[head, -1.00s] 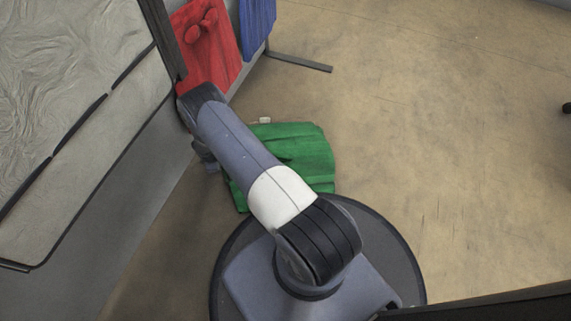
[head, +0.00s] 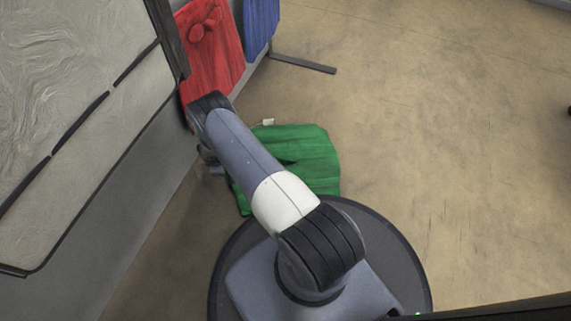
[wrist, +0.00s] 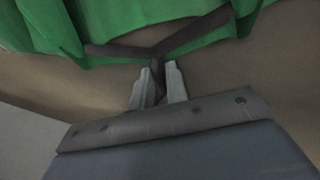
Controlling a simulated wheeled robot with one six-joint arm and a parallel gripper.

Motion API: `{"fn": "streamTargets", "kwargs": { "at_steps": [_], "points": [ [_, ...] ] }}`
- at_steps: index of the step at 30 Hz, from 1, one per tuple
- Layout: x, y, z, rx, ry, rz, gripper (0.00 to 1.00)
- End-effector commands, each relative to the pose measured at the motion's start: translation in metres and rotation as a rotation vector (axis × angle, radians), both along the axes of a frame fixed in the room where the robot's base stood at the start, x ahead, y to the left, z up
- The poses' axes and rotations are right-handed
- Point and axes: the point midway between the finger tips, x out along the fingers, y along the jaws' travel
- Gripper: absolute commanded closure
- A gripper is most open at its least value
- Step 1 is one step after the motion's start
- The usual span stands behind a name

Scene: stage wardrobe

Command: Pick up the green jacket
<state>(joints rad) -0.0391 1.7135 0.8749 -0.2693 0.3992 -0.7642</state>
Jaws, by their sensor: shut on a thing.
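The green jacket (head: 305,155) shows in the head view below the far end of my arm, partly covered by the arm. In the wrist view the green jacket (wrist: 120,22) fills the top, with a dark hanger (wrist: 188,38) across it. My gripper (wrist: 158,72) is shut on the stem of this hanger, just below where its two arms meet. The jacket's cloth lies beyond the fingertips, apart from them. In the head view the fingers are hidden behind the arm.
A red garment (head: 212,50) and a blue garment (head: 261,22) hang at the upper left, close to my arm. A rail foot (head: 303,64) reaches over the floor. A pale framed panel (head: 70,110) stands along the left. The floor (head: 440,130) at right is clear.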

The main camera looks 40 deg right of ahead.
Motion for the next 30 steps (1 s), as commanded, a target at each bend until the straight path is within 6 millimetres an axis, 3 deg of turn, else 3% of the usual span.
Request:
{"fn": "streamTargets", "kwargs": {
  "at_steps": [13,20,30],
  "points": [
    [0.001,0.0,0.016,-0.001,0.0,0.0,1.0],
    [-0.014,-0.039,0.016,-0.001,0.004,-0.006,1.0],
    [-0.012,-0.038,0.098,-0.002,-0.001,0.0,1.0]
  ]
}}
